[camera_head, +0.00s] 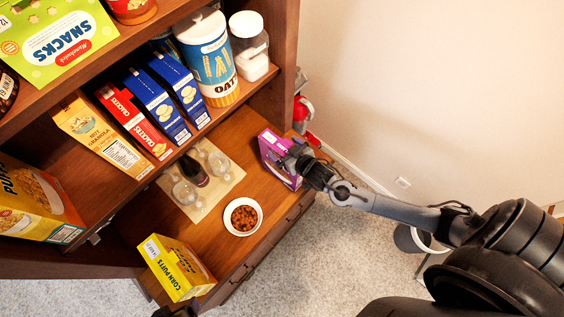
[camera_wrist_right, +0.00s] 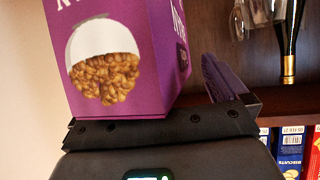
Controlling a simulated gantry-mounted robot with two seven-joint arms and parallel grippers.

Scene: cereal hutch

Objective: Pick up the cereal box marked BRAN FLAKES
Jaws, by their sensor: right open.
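A purple cereal box (camera_head: 279,158) stands at the right end of the wooden counter. In the right wrist view the purple box (camera_wrist_right: 120,60) fills the upper left and appears upside down, with a bowl of brown cereal pictured on it. Its lettering is cut off, so I cannot read BRAN FLAKES. My right gripper (camera_head: 297,158) is open at the box's right side and hides part of it. One finger shows beside the box in the wrist view; I cannot tell whether it touches. A dark piece at the head view's bottom edge may be my left gripper (camera_head: 175,312).
A yellow CORN PUFFS box (camera_head: 177,267), a bowl of brown pieces (camera_head: 243,216) and a mat (camera_head: 228,184) with glasses and a dark bottle (camera_head: 193,170) share the counter. Shelves with boxes overhang it. A red object (camera_head: 303,110) stands behind the purple box.

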